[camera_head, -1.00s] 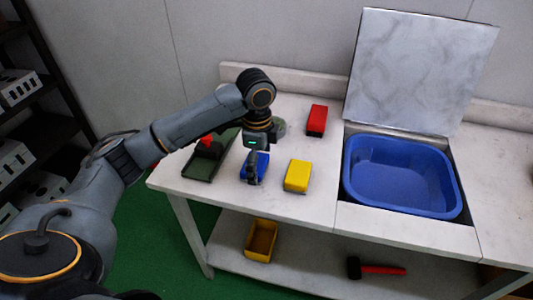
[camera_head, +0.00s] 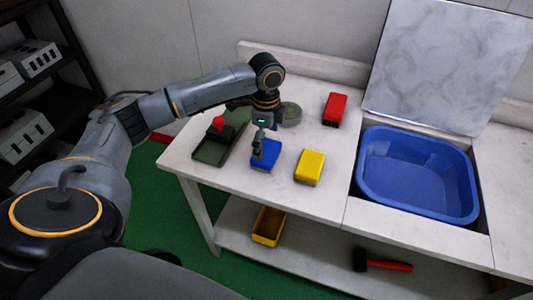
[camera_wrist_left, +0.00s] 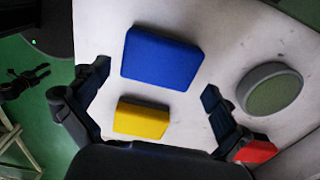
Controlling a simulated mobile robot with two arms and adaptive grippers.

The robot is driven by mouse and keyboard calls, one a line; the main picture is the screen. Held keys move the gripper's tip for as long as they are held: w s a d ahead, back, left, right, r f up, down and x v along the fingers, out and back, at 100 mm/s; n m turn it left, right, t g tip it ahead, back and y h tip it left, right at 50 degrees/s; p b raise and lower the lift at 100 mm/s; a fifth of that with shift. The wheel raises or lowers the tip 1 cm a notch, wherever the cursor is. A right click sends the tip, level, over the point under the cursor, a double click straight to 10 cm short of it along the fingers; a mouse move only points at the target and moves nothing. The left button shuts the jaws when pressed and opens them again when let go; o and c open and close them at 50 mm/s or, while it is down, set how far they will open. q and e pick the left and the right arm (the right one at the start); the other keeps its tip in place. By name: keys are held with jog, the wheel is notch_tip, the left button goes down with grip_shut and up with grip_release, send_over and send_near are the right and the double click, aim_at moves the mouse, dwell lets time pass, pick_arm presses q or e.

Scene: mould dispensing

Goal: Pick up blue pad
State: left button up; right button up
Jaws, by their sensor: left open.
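The blue pad (camera_head: 265,157) is a small block lying on the white table, left of the yellow pad (camera_head: 310,167). My left gripper (camera_head: 262,148) is above the blue pad in the head view and covers part of it. In the left wrist view the blue pad (camera_wrist_left: 162,58) lies ahead between the two spread fingers, with the yellow pad (camera_wrist_left: 141,118) nearer the gripper's base. The left gripper is open, with nothing between its fingers. My right gripper is not in view.
A green tray (camera_head: 208,152) with a red-knobbed tool is on the left. A round green dish (camera_head: 291,114) and a red pad (camera_head: 335,109) lie behind. A blue basin (camera_head: 375,190) is on the right. A yellow bin (camera_head: 268,226) and hammer (camera_head: 385,265) are on the lower shelf.

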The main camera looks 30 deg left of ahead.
aim_at(266, 150)
pick_arm(q)
notch_tip(266, 150, down, 4)
jog(key=shift+r+p, duration=0.1)
jog(key=shift+p, duration=0.2)
jog(key=shift+f, duration=0.25)
jog(key=shift+c, duration=0.6)
jog(key=c, duration=0.7)
jog(key=shift+r, duration=0.1)
